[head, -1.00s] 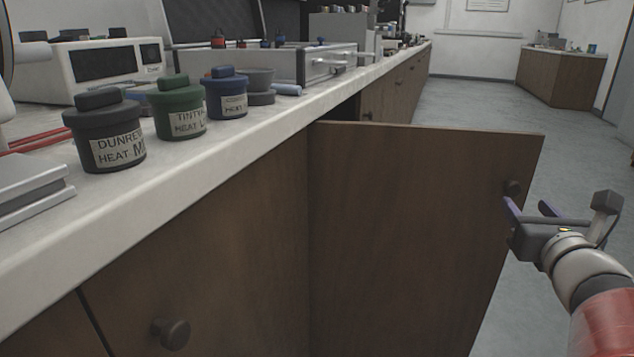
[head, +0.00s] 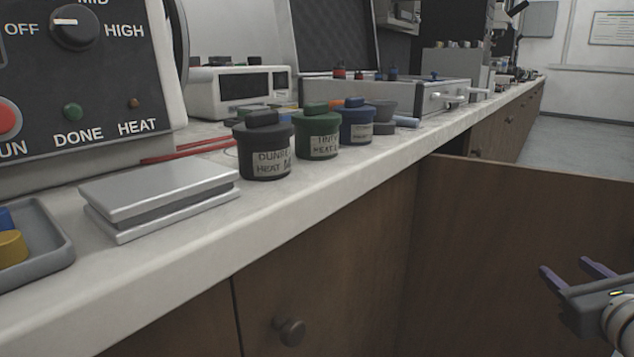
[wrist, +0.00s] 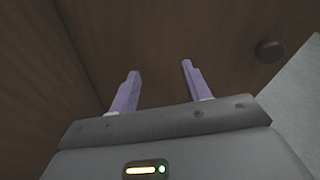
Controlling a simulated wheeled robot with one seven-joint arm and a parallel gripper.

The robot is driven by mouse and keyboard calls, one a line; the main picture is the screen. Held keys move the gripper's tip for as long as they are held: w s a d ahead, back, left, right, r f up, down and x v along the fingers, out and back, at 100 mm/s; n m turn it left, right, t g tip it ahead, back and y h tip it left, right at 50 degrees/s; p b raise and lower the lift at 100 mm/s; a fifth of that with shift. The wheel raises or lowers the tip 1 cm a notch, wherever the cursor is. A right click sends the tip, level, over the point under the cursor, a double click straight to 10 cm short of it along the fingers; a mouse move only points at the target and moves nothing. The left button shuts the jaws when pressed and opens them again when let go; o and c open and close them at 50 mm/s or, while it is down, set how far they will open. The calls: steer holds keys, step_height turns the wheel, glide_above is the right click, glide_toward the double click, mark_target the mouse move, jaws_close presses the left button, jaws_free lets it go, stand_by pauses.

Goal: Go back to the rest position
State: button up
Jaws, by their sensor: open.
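My gripper (head: 580,275) is at the lower right of the head view, in front of the open brown cabinet door (head: 520,215). Its two purple fingers are apart with nothing between them. In the wrist view my gripper (wrist: 157,85) also shows open and empty, facing the brown door panel (wrist: 215,35). The door's round dark knob (wrist: 270,50) is to the right of the fingers, apart from them.
The white counter (head: 300,215) runs along the left, with a control panel (head: 90,80), silver plates (head: 160,195), a grey tray (head: 50,240) and dark, green and blue jars (head: 318,130) on it. A closed cabinet knob (head: 290,330) juts out below. Floor (head: 580,145) is clear beyond the door.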

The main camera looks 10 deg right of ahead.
steer(key=w+a+f+n+g+y, duration=0.1)
steer(key=w+a+f+n+y, duration=0.1)
steer(key=a+n+y, duration=0.3)
steer(key=w+a+f+n+g, duration=0.2)
steer(key=a+n, duration=0.1)
steer(key=a, duration=0.5)
steer(key=w+a+f+n+g+y, duration=0.1)
steer(key=w+a+f+n+y, duration=0.2)
steer(key=a+n, duration=0.25)
steer(key=s+a+f+n+g+h, duration=0.25)
steer(key=s+a+n, duration=0.3)
steer(key=n, duration=0.55)
steer(key=s+a+f+n+g+h, duration=0.1)
steer(key=s+a+f+n+g, duration=0.4)
steer(key=n, duration=0.6)
step_height(320, 180, up, 14)
steer(key=t+p, duration=0.1)
steer(key=p, duration=1.2)
steer(key=shift+s+d+r+p, duration=0.15)
steer(key=shift+s+d+p, duration=0.15)
steer(key=shift+s, duration=0.05)
